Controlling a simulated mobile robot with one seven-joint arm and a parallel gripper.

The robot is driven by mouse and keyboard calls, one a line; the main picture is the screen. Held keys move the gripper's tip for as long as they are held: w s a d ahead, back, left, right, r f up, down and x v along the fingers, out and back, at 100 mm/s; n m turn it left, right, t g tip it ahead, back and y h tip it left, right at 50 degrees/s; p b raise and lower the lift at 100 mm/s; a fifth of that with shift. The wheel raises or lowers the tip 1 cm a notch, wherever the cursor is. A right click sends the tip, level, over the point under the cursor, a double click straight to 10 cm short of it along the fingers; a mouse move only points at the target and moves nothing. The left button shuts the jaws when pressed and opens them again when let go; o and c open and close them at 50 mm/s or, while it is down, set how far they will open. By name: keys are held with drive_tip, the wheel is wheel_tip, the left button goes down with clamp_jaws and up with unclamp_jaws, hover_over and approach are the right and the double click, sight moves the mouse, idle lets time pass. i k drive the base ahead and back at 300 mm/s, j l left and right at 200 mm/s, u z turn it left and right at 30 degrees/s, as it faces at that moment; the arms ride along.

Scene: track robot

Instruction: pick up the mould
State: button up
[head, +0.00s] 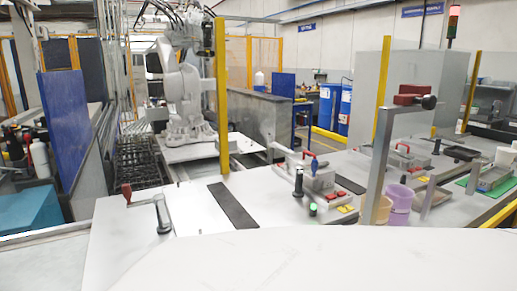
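No object can be told for certain as the mould. A grey metal block with a red-handled clamp (318,178) sits on the light worktop right of centre. A shallow grey tray (493,179) lies on a green mat at the far right, and a dark flat tray (460,153) lies a little behind it. My gripper is not in view, so its state and its distance to these things do not show.
The worktop (190,215) has bare room left of centre. Toggle clamps (163,214), a yellow post (222,100), a grey upright frame (378,165) and purple cups (398,203) stand on or beside it. A white industrial arm (185,95) stands behind.

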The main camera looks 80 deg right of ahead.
sight(490, 178)
drive_tip(key=k+j+z, duration=0.15)
drive_tip(key=j, duration=0.15)
drive_tip(key=k+j+z, duration=0.2)
drive_tip(key=z, duration=3.55)
drive_tip(key=i+l+u, duration=0.25)
drive_tip(key=i+l, duration=0.15)
drive_tip(key=l, duration=0.15)
drive_tip(key=i+l+u, duration=0.1)
drive_tip(key=l, duration=0.25)
drive_tip(key=i+l+u, duration=0.1)
drive_tip(key=i+l, duration=0.15)
drive_tip(key=i+l+u, duration=0.15)
drive_tip(key=l, duration=0.25)
drive_tip(key=i+l+u, duration=0.1)
drive_tip(key=l, duration=0.25)
drive_tip(key=i+l+u, duration=0.15)
drive_tip(key=l, duration=0.25)
drive_tip(key=i, duration=0.05)
